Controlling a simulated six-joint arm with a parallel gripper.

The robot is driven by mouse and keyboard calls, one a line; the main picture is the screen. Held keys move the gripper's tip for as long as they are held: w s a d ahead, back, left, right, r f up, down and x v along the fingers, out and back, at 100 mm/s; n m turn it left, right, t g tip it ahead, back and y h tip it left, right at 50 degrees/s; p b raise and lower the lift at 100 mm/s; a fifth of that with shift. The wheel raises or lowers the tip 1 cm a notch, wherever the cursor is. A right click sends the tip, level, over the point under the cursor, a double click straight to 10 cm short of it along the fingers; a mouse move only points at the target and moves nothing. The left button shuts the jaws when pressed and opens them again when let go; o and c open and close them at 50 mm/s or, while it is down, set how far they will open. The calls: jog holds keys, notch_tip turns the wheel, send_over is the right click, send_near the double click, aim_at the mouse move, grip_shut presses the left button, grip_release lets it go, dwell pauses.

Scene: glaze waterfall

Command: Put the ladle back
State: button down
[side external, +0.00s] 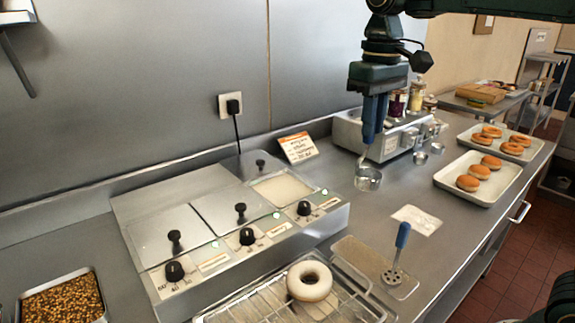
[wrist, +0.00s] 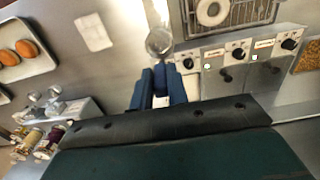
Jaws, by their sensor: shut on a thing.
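The ladle (side external: 369,180) has a small round metal bowl that hangs below my gripper (side external: 374,122), whose blue fingers are shut on its handle. The bowl is in the air over the counter, right of the glaze warmer (side external: 335,215). It also shows in the wrist view (wrist: 159,42), just beyond my fingertips (wrist: 160,75). The fingers hide much of the handle. The warmer's right well (side external: 283,189) is open and holds pale glaze; two other wells are lidded. A white-glazed doughnut (side external: 310,270) lies on a wire rack (side external: 255,307).
A blue-handled slotted tool (side external: 401,240) stands on a flat rest (side external: 365,258) right of the rack. A paper card (side external: 417,221) lies nearby. A metal unit with jars (side external: 345,128) stands behind the ladle. Trays of doughnuts (side external: 446,181) are at right. An orange-edged sign (side external: 298,147) stands behind the warmer.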

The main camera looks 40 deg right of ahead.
aim_at(365, 185)
notch_tip(365, 185, down, 14)
jog(key=shift+r, duration=0.25)
jog(key=shift+f, duration=2.2)
jog(key=c, duration=1.4)
grip_release()
jog(key=shift+o, duration=0.2)
notch_tip(365, 185, up, 12)
jog(key=shift+r, duration=0.1)
